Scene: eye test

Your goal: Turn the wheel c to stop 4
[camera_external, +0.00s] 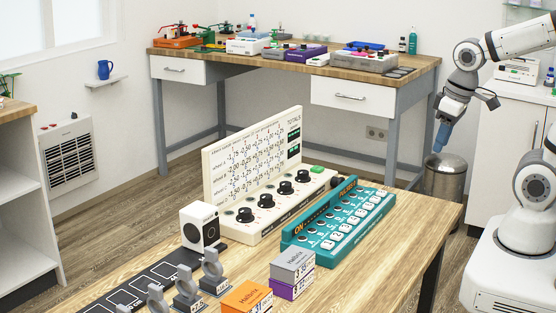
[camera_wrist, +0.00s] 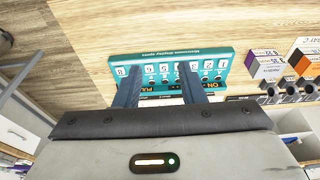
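A white console (camera_external: 268,219) with a row of several black wheels stands on the wooden table in the external view. Its wheels include a front one (camera_external: 245,215), two middle ones (camera_external: 266,201) (camera_external: 285,188) and a far one (camera_external: 303,176). Their letters and stop marks are too small to read, so I cannot tell which is wheel c. An upright chart board (camera_external: 250,155) rises behind them. My gripper (camera_external: 441,139) hangs to the right, clear of the console, with blue fingers pointing down. In the wrist view the fingers (camera_wrist: 158,70) are apart and empty; the console's wheels are not visible there.
A teal button panel (camera_external: 337,222) lies right of the console, between it and my gripper. A white speaker-like box (camera_external: 201,227), grey ring stands (camera_external: 187,287) and small boxes (camera_external: 292,265) are near the front. A bin (camera_external: 445,180) stands beyond the table.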

